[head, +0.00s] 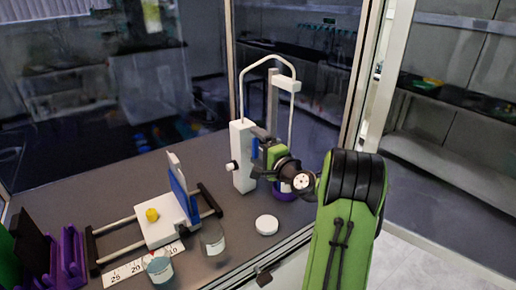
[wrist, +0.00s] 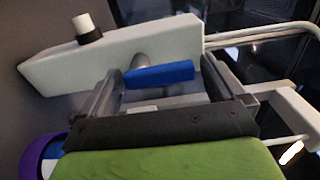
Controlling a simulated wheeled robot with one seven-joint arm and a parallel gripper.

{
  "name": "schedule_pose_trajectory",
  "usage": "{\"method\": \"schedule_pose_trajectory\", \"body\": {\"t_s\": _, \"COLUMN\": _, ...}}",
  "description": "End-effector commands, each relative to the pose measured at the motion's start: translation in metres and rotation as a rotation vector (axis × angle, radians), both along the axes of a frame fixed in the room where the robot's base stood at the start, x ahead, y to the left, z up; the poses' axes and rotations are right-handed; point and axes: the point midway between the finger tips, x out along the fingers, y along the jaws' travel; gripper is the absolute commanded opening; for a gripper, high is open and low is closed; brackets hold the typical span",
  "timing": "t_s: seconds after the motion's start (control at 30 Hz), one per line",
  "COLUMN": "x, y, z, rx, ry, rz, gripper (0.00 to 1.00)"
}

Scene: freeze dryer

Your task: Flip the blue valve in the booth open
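The blue valve (wrist: 160,75) is a flat blue lever on a grey stub on the side of a white block-shaped apparatus (wrist: 110,52). In the wrist view the lever lies roughly crosswise, between the two fingers of my gripper (wrist: 162,82). The fingers are spread, with the lever's ends close to them; I cannot tell if either touches. In the head view the white apparatus (head: 242,155) stands in the booth, and my gripper (head: 262,143) is at its right side. A bit of blue (head: 255,149) shows there, mostly hidden by my gripper.
A white tube loop (head: 268,62) rises above the apparatus. A purple-based container (head: 284,194) sits below my wrist. The booth's frame post (head: 372,90) is close to my arm.

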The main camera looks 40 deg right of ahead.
Motion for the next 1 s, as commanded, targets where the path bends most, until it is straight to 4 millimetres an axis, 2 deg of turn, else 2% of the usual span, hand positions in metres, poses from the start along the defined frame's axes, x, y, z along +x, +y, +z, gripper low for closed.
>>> {"method": "schedule_pose_trajectory", "body": {"t_s": 0.17, "x": -0.002, "y": 0.000, "z": 0.000, "rx": -0.001, "ry": 0.000, "rz": 0.000, "gripper": 0.97}}
{"method": "schedule_pose_trajectory", "body": {"t_s": 0.27, "x": -0.015, "y": 0.000, "z": -0.001, "rx": 0.000, "ry": 0.000, "rz": -0.003, "gripper": 0.97}}
{"method": "schedule_pose_trajectory", "body": {"t_s": 0.7, "x": -0.137, "y": 0.006, "z": -0.003, "rx": -0.001, "ry": -0.002, "rz": -0.010, "gripper": 0.97}}
{"method": "schedule_pose_trajectory", "body": {"t_s": 0.83, "x": -0.150, "y": 0.007, "z": -0.002, "rx": -0.001, "ry": -0.002, "rz": -0.005, "gripper": 0.97}}
{"method": "schedule_pose_trajectory", "body": {"t_s": 1.0, "x": -0.157, "y": 0.009, "z": -0.001, "rx": -0.001, "ry": -0.001, "rz": -0.001, "gripper": 0.97}}
